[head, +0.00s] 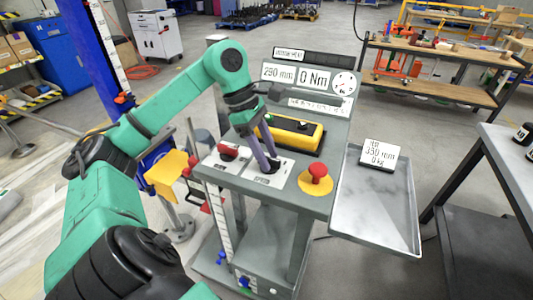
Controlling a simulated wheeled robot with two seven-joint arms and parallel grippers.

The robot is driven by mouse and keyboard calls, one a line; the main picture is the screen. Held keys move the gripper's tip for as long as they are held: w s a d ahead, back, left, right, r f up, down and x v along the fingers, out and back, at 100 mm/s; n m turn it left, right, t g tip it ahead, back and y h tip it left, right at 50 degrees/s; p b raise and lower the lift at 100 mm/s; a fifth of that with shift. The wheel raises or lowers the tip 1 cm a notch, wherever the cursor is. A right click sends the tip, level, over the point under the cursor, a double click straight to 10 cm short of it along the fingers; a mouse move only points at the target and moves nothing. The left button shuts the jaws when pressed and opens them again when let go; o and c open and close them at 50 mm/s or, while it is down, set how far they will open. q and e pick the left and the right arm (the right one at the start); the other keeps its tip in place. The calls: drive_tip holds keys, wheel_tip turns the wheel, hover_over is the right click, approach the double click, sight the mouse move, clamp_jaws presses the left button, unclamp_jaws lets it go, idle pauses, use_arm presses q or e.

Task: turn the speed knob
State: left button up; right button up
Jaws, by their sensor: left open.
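The control stand (325,128) stands in front of me with a grey sloped top. A black knob (268,166) sits on a white plate (275,179) near the front of the top; its label is too small to read surely. A red knob (229,152) on another white plate is to its left. My left gripper (264,163) points down at the black knob, its two purple-grey fingers around or just above it; I cannot tell whether they touch it. The gripper is open and partly hides the knob. My right gripper is not in the view.
A red mushroom button (317,173) on a yellow base is right of the knob. A grey tray (376,208) with a display reading 350 mm and 0 kg adjoins the stand. A table (510,160) is at right.

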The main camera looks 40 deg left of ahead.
use_arm(q)
clamp_jaws()
drive_tip(key=shift+f+n+b, duration=0.2)
drive_tip(key=shift+n+b, duration=0.2)
drive_tip(key=shift+b, duration=0.3)
drive_tip(key=n+t+b, duration=0.1)
drive_tip(key=n+b, duration=0.1)
drive_tip(key=b, duration=0.1)
drive_tip(key=shift+n+y, duration=0.4)
drive_tip(key=shift+s+r+n+t+y+b, duration=0.1)
drive_tip(key=shift+n+t+y+b, duration=0.3)
drive_tip(key=shift+n+b, duration=0.75)
drive_tip(key=shift+d+r+n+t+y, duration=0.1)
drive_tip(key=shift+n+t+y, duration=0.25)
drive_tip(key=shift+n, duration=1.1)
drive_tip(key=shift+b, duration=0.3)
